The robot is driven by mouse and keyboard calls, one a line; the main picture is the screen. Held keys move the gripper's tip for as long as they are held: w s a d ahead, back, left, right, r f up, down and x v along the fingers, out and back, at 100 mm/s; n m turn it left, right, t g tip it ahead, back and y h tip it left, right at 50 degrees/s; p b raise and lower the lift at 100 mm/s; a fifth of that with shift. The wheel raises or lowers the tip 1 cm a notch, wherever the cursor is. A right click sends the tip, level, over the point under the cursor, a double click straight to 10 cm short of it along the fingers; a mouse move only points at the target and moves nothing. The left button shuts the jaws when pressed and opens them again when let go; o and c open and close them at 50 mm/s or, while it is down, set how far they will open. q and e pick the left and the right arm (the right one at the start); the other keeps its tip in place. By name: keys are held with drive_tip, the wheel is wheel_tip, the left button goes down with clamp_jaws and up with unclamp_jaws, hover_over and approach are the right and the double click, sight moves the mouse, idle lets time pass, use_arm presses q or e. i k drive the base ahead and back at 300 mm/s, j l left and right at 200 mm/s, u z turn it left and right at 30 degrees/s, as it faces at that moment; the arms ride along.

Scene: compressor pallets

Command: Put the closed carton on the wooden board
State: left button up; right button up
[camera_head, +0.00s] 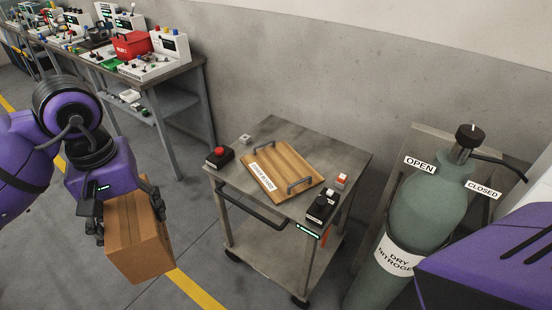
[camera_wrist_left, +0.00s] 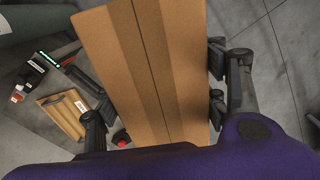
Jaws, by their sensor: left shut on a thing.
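The closed carton (camera_head: 137,240) is a brown cardboard box held in my left gripper (camera_head: 127,212), at the left of the head view. The gripper's fingers are shut on two opposite sides of it, and it hangs above the floor. In the left wrist view the carton (camera_wrist_left: 155,70) fills the middle, with a finger on each side of it. The wooden board (camera_head: 285,166) lies on top of the cart, to the right of the carton and apart from it. It has two dark handles and a white label, and its top is bare. My right gripper is not in view.
The grey metal cart (camera_head: 268,132) carries a red-button box (camera_head: 219,157) at its left corner and small switch boxes (camera_head: 321,208) at its right edge. A green gas cylinder (camera_head: 425,215) stands right of the cart. A workbench (camera_head: 170,75) with devices is at the back left.

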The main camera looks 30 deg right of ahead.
sight(281, 168)
drive_tip(key=i+z, duration=0.2)
drive_tip(key=z, duration=0.2)
drive_tip(key=i+j+z, duration=0.15)
drive_tip(key=z, duration=0.25)
drive_tip(key=i+j+z, duration=0.15)
drive_tip(key=z, duration=0.25)
drive_tip(key=i+j+z, duration=0.65)
drive_tip(key=z, duration=0.15)
